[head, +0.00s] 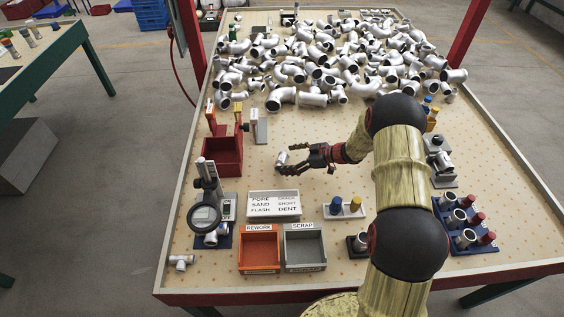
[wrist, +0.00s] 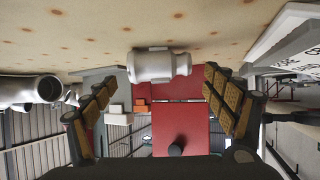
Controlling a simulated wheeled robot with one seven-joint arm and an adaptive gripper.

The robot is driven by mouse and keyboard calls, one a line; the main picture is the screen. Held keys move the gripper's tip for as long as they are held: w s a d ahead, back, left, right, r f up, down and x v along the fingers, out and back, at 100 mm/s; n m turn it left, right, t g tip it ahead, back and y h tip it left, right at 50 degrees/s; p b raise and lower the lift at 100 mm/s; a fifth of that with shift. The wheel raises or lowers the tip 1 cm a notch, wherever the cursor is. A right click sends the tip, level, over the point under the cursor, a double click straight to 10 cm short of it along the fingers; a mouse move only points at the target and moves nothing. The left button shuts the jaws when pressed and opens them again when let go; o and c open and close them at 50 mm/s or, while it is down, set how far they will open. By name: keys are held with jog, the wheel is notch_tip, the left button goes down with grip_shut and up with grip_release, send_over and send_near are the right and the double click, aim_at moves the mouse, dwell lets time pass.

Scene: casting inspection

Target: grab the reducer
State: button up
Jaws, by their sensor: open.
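The reducer (head: 281,158) is a short silvery-white fitting with a stepped width, lying on its side on the dotted table top, left of my gripper (head: 291,160). In the wrist view the reducer (wrist: 160,66) sits just ahead of the gap between the fingertips of my gripper (wrist: 160,80). My gripper is open and empty, with one finger on each side of that gap. I cannot tell whether any finger touches the reducer.
A large heap of pipe fittings (head: 330,55) covers the far table. A red bin (head: 222,160) stands to the left. The sign board (head: 274,204), orange rework tray (head: 259,267) and grey scrap tray (head: 305,267) are nearer. The table around the reducer is clear.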

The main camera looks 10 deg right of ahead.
aim_at(284, 159)
jog(key=x, duration=0.3)
jog(key=shift+a+f+b, duration=0.15)
jog(key=shift+f+b, duration=0.1)
jog(key=shift+b, duration=0.15)
jog(key=shift+r, duration=0.1)
jog(key=c, duration=0.3)
jog(key=c, duration=1.1)
jog(key=shift+c, duration=0.8)
